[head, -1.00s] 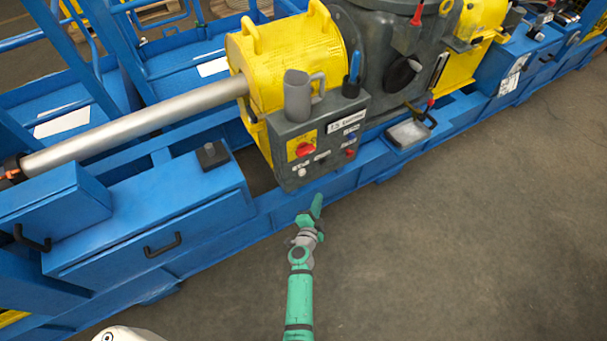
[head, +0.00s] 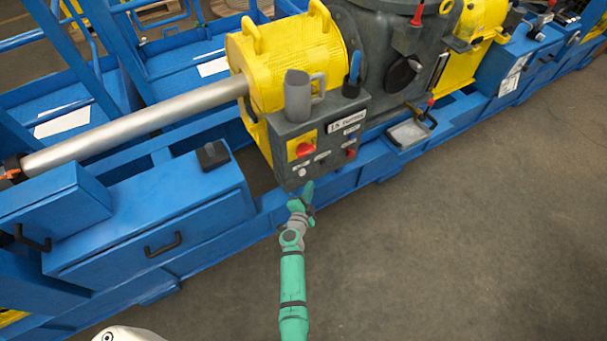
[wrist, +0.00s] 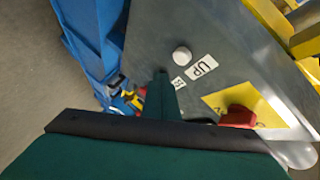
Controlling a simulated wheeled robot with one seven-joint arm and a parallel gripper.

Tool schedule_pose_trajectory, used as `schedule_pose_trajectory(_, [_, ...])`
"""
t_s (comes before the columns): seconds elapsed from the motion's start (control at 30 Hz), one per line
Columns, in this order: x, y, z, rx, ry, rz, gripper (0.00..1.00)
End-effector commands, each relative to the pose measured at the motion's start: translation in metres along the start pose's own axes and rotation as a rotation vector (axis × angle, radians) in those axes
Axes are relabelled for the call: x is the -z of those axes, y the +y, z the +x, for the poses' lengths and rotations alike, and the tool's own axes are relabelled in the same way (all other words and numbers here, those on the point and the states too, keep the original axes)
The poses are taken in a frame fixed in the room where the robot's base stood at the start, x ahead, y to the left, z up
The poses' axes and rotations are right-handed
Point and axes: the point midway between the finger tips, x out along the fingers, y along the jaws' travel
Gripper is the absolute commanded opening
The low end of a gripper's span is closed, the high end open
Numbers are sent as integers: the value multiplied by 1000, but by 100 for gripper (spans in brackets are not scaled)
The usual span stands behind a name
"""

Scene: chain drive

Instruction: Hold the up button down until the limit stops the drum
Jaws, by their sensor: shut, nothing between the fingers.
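The control box (head: 322,135) is grey and fixed to the front of the blue frame. The up button is white and round, low on the box face in the head view (head: 302,172). In the wrist view the up button (wrist: 181,56) sits beside a white label reading UP (wrist: 202,66). I cannot tell which part is the drum.
A red knob on a yellow plate (head: 303,147) is above the button. Blue and red buttons (head: 351,153) are to the right. A grey mug (head: 298,97) stands on the box. A yellow ribbed housing (head: 285,58) is behind. The floor in front (head: 450,230) is clear.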

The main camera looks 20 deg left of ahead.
Motion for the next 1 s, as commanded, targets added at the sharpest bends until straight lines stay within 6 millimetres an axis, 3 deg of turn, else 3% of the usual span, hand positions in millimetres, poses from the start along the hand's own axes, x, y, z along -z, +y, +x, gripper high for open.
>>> schedule_pose_trajectory(0.3, [-12,-12,17,0,0,1,0])
schedule_pose_trajectory(1.0, [-13,-13,18,0,0,0,0])
